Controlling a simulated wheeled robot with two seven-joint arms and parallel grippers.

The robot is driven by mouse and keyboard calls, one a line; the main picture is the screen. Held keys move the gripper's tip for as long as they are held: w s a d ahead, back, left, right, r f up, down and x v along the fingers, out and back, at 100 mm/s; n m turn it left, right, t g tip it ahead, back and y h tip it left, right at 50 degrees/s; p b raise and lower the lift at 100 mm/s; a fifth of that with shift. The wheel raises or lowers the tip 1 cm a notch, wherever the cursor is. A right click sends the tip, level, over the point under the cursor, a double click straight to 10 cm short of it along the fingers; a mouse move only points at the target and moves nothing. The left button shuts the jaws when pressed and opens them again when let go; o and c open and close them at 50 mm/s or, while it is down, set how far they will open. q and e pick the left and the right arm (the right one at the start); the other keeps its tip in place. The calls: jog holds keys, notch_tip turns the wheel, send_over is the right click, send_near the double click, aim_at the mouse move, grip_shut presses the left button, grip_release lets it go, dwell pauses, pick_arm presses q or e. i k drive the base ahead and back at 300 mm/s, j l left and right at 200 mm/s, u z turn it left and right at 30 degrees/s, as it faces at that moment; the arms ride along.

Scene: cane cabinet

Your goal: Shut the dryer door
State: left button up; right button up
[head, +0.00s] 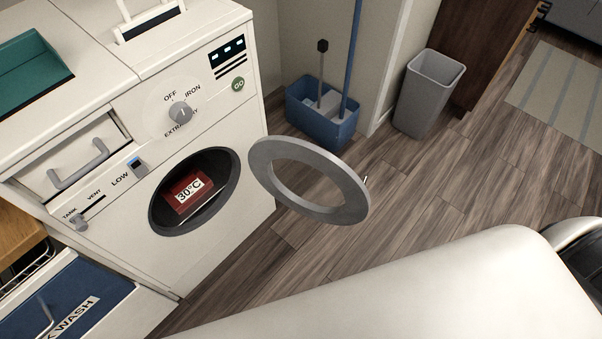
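The white dryer (225,125) stands at the left of the head view. Its round door (352,205), a grey ring with an open middle, is swung out to the right of the opening. The dryer opening (233,168) has a dark rim. Inside it is a red item (180,186) with a "30°C" label. The door's free edge has a small light handle-like piece (365,181). Neither gripper is visible.
A blue bucket (335,132) with upright handles and a grey bin (421,105) stand behind the door. Wood floor (470,170) is clear to the right. A large pale rounded surface fills the lower right. A blue labelled drawer (60,295) is at lower left.

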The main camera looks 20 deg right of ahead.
aim_at(356, 207)
jog(key=l+u, duration=0.25)
jog(key=u, duration=0.2)
jog(key=l+u, duration=0.25)
jog(key=u, duration=0.2)
jog(key=l+u, duration=0.25)
jog(key=u, duration=0.2)
jog(key=k+l+u, duration=0.1)
jog(key=l, duration=0.35)
jog(key=k+l+u, duration=0.15)
jog(key=l, duration=0.3)
jog(key=k+l+u, duration=0.1)
jog(key=k+l, duration=0.15)
jog(key=l, duration=0.15)
jog(key=k+l+u, duration=0.15)
jog(key=l, duration=0.25)
jog(key=k+l+u, duration=0.1)
jog(key=k+l, duration=0.5)
jog(key=l, duration=0.25)
jog(key=i+j, duration=0.1)
jog(key=j, duration=0.15)
jog(key=i+j+u, duration=0.15)
jog(key=k+j, duration=0.05)
jog(key=j, duration=0.05)
